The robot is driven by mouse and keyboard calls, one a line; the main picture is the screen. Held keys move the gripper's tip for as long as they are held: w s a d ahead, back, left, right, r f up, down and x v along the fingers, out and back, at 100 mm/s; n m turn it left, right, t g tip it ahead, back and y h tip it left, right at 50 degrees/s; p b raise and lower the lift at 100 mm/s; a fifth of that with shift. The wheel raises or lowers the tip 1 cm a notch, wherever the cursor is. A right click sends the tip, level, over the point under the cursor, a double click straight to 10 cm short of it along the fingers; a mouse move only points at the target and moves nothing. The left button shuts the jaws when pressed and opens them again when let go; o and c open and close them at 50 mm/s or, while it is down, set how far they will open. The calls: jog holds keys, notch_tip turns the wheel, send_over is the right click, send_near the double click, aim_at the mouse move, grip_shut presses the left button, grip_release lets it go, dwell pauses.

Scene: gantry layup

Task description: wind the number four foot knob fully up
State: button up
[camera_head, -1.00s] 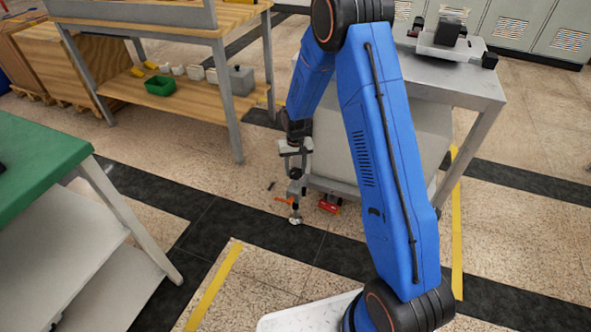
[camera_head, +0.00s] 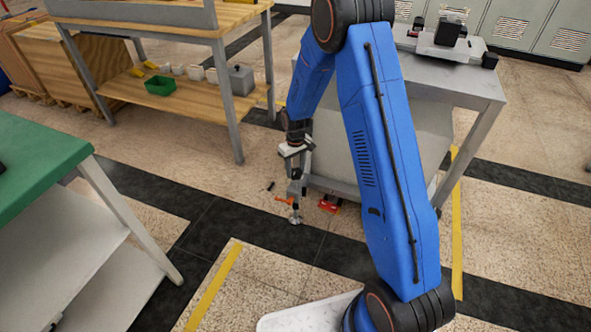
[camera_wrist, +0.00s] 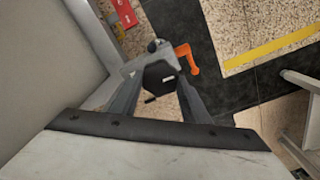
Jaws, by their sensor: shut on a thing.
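The foot knob (camera_wrist: 160,76) is a dark, many-sided knob, seen from above in the wrist view. My gripper (camera_wrist: 158,82) is shut on it, a finger on each side. In the head view my gripper (camera_head: 297,182) points down beside the grey bench's front left leg. The levelling foot (camera_head: 295,217) is a pale metal pad below it, at the floor. An orange lever (camera_head: 284,199) sticks out to the left just above the pad; it also shows in the wrist view (camera_wrist: 187,58). No number on the foot is readable.
The grey bench (camera_head: 455,85) stands close on the right. A red piece (camera_head: 328,204) lies low beside the foot. A green-topped table (camera_head: 40,160) is at the left and a wooden workbench (camera_head: 165,18) behind. Floor between them is clear.

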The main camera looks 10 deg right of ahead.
jog(key=o, duration=1)
jog(key=shift+o, duration=0.2)
notch_tip(320, 180, up, 17)
jog(key=shift+r, duration=0.2)
